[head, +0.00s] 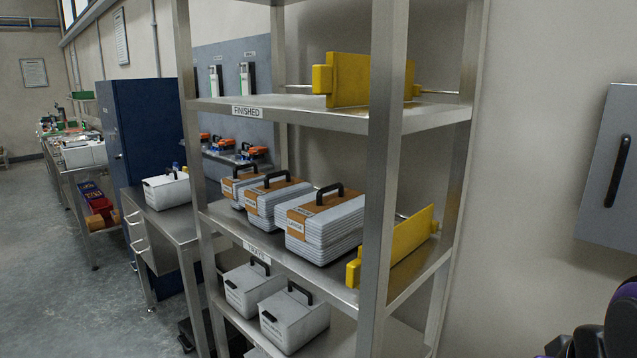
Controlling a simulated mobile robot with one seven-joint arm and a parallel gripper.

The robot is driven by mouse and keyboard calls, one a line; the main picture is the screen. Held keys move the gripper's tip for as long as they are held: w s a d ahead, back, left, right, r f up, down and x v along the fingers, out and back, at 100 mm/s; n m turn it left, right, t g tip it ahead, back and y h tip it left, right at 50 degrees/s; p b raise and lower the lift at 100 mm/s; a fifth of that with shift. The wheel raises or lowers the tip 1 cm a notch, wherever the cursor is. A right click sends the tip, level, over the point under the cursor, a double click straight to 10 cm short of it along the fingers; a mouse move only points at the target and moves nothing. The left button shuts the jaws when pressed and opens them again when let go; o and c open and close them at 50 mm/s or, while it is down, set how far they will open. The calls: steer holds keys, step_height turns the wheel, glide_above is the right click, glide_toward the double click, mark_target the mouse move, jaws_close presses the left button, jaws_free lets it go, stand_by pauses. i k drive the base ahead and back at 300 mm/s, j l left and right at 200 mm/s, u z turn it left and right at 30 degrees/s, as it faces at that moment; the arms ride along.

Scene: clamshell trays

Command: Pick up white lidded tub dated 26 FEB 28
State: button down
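Two white lidded tubs with black handles stand side by side on the lower shelf, one at the left (250,293) and one nearer (296,322). Another white tub with a black handle (168,191) sits on the steel side table to the left. Each has small dark marks on its front, but no date is legible, so I cannot tell which one reads 26 FEB 28. My gripper is not in view. A dark and purple part at the bottom right corner may belong to my arm.
The steel rack (385,190) has a post in front. Its middle shelf, labelled TRAYS, holds several stacked trays (325,229) with brown bands and a yellow divider (395,250). The FINISHED shelf (300,112) holds another yellow divider (350,80). A blue cabinet (147,130) stands behind the side table.

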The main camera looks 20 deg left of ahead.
mark_target(169, 196)
steer(key=u, duration=1.6)
steer(key=i+j+u, duration=0.4)
steer(key=i+j, duration=0.25)
steer(key=i+j+u, duration=0.4)
steer(key=i+j, duration=0.15)
steer(key=i, duration=0.15)
steer(key=i+z, duration=0.1)
steer(key=i, duration=0.5)
steer(key=i+j+z, duration=0.1)
steer(key=i, duration=0.5)
steer(key=i+z, duration=0.15)
steer(key=i, duration=0.45)
steer(key=i+j+z, duration=0.15)
steer(key=i, duration=0.4)
steer(key=i+z, duration=0.55)
steer(key=z, duration=0.15)
steer(key=i+z, duration=0.35)
steer(key=k+j, duration=0.05)
steer(key=k, duration=0.05)
